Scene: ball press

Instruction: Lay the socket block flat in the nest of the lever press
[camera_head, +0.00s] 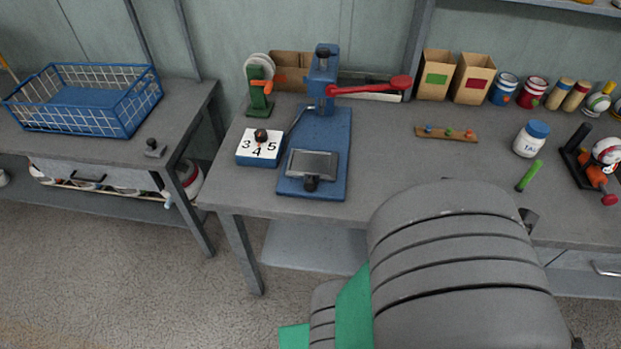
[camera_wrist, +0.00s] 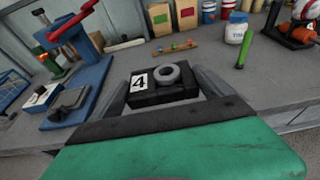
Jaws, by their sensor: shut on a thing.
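The socket block (camera_wrist: 143,97) is a dark block with a white "4" label and a grey ring socket on its top. My gripper (camera_wrist: 166,78) is shut on it, one finger on each side, and holds it label side toward the wrist camera. The lever press (camera_head: 341,137) is blue with a red lever (camera_head: 368,88) reaching right. Its nest (camera_head: 313,163) is a grey, shallow rectangular seat near the front of the base, with a black knob before it. The press (camera_wrist: 86,92) also shows left of my gripper in the wrist view. My arm hides the gripper in the head view.
A blue-sided selector box (camera_head: 258,149) marked 3, 4, 5 stands left of the press. A green reel stand (camera_head: 259,88) is behind it. A blue basket (camera_head: 88,97) is far left.

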